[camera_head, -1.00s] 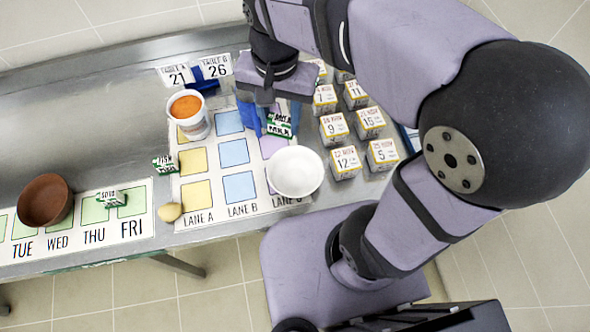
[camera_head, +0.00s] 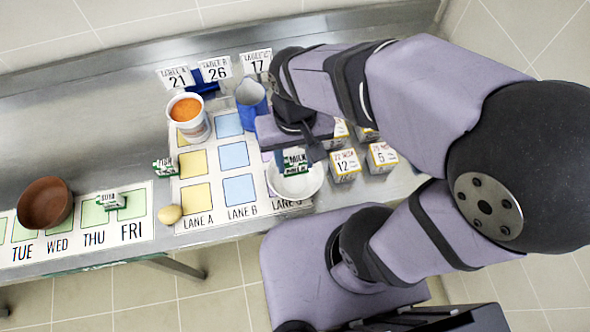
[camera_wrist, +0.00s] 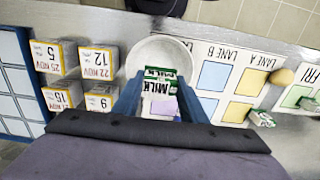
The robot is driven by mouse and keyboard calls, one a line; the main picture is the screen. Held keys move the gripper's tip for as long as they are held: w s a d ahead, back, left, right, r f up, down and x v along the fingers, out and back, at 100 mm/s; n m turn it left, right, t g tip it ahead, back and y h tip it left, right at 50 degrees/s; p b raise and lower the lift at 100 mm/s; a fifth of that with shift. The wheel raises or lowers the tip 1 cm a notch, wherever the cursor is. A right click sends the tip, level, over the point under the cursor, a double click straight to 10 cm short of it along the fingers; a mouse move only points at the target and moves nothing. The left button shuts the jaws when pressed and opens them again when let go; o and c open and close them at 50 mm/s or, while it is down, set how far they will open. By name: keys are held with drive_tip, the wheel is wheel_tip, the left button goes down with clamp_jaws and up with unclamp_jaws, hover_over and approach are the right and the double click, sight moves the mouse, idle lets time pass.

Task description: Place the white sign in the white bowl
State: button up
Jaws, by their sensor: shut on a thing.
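The white sign (camera_head: 295,160) reads MILK and has green edges. My gripper (camera_head: 296,152) is shut on it; in the wrist view my gripper (camera_wrist: 159,100) has a blue finger on each side of the sign (camera_wrist: 158,94). The white bowl (camera_head: 300,190) stands at the front right of the lane mat, with the sign over its back part. In the wrist view the bowl (camera_wrist: 142,58) lies just beyond the sign, which overlaps its near rim. I cannot tell whether the sign touches the bowl. My gripper hides part of the bowl.
Numbered cubes (camera_head: 344,164) stand close right of the bowl. A brown bowl (camera_head: 45,203), a potato-like item (camera_head: 170,214) and a SOYA sign (camera_head: 110,200) are at left.

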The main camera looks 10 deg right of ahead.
sight(295, 159)
drive_tip(key=shift+f, duration=3.3)
drive_tip(key=shift+f+b, duration=0.1)
drive_tip(key=shift+b, duration=0.25)
drive_tip(key=o, duration=0.8)
drive_tip(key=shift+o, duration=0.2)
wheel_tip(295, 159, up, 12)
drive_tip(key=shift+r+p, duration=0.15)
drive_tip(key=shift+p, duration=0.45)
